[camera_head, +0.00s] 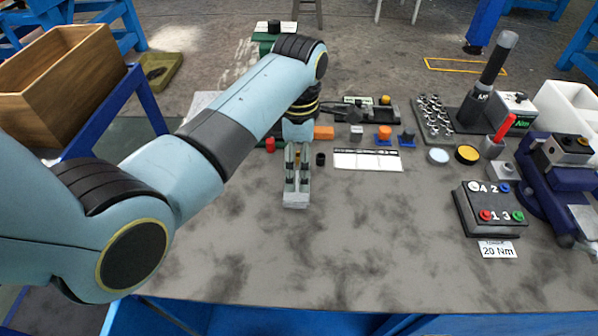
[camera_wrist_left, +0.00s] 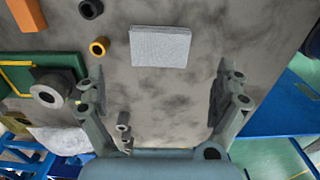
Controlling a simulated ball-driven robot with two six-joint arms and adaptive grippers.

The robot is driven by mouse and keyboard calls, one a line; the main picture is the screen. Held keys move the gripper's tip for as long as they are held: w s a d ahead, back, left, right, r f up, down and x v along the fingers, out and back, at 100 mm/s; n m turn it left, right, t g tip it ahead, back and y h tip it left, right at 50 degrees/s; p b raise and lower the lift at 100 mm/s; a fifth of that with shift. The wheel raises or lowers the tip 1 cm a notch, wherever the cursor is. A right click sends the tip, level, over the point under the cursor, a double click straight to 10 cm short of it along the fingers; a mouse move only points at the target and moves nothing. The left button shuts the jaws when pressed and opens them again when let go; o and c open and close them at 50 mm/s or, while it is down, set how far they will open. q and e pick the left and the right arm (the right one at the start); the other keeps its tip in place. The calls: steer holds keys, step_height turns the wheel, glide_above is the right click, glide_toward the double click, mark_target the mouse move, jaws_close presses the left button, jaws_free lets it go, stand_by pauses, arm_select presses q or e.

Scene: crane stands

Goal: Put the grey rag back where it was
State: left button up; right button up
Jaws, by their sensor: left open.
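The grey rag (camera_wrist_left: 160,47) is a light grey, flat rectangle lying on the mottled grey bench top in the left wrist view. In the head view its near edge (camera_head: 296,201) shows just below my left gripper (camera_head: 297,172), which hides part of it. My left gripper also shows in the left wrist view (camera_wrist_left: 158,80), with its two fingers spread wide apart. Nothing is between the fingers; the rag lies beyond their tips. My right gripper is in neither view.
A red cylinder (camera_head: 270,145) and a black ring (camera_head: 320,159) stand near the gripper. A white marked strip (camera_head: 368,161) lies to the right. A button box (camera_head: 488,208) and a blue vise (camera_head: 560,185) are farther right. The bench front is clear.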

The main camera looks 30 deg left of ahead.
arm_select(q)
step_height(320, 180, up, 5)
steer(key=shift+f, duration=0.15)
stand_by(0.4)
